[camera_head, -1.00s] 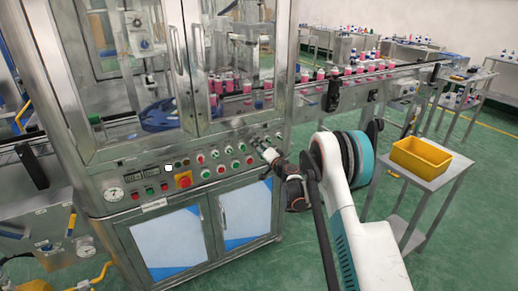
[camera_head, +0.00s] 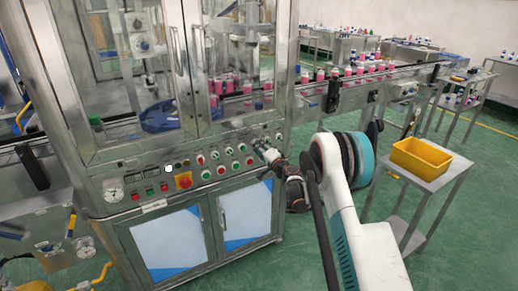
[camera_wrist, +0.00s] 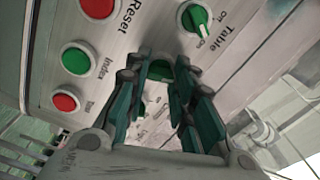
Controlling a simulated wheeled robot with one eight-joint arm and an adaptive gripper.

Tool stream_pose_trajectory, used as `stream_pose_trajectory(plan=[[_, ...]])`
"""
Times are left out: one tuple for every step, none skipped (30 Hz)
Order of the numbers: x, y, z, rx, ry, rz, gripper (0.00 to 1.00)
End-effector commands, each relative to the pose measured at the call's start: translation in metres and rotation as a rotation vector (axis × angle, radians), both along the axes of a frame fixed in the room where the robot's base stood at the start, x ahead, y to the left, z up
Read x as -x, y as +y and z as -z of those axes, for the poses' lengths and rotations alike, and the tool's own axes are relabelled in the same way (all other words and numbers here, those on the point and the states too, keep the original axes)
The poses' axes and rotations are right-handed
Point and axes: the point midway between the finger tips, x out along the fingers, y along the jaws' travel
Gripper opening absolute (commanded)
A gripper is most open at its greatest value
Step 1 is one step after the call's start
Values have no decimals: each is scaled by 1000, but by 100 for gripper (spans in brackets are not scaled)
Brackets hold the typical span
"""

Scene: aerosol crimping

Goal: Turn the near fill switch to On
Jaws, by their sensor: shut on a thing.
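My gripper (camera_head: 264,150) is at the right end of the control panel on the front of the machine, its fingers reaching to the panel face. In the wrist view my gripper (camera_wrist: 162,84) has its fingers on both sides of a green switch knob (camera_wrist: 160,69) and is shut on it. Most of this knob and its label are hidden by the fingers, so I cannot read its setting. Another green switch (camera_wrist: 194,21), labelled Table with Off and On marks, is beside it and clear of the fingers.
A green Index button (camera_wrist: 76,60) and red buttons are close to the fingers. In the head view, a red emergency button (camera_head: 184,181) is farther left on the panel. A conveyor (camera_head: 350,84) with pink bottles runs right. A yellow bin (camera_head: 421,157) stands on a side table.

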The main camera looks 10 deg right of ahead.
Motion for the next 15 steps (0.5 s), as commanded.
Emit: stream_pose_trajectory(plan=[[0, 0, 1, -37, 12, 0, 0], [0, 0, 1, -63, 20, 0, 0], [0, 0, 1, -98, 32, 0, 0], [0, 0, 1, -125, 40, 0, 0], [0, 0, 1, -152, 49, 0, 0], [0, 0, 1, -188, 61, 0, 0], [0, 0, 1, -216, 70, 0, 0], [0, 0, 1, -243, 79, 0, 0], [0, 0, 1, -280, 91, 0, 0], [0, 0, 1, -306, 99, 0, 0], [0, 0, 1, -334, 108, 0, 0], [0, 0, 1, -369, 120, 0, 0], [0, 0, 1, -396, 129, 0, 0], [0, 0, 1, -422, 137, 0, 0], [0, 0, 1, -456, 148, 0, 0]])
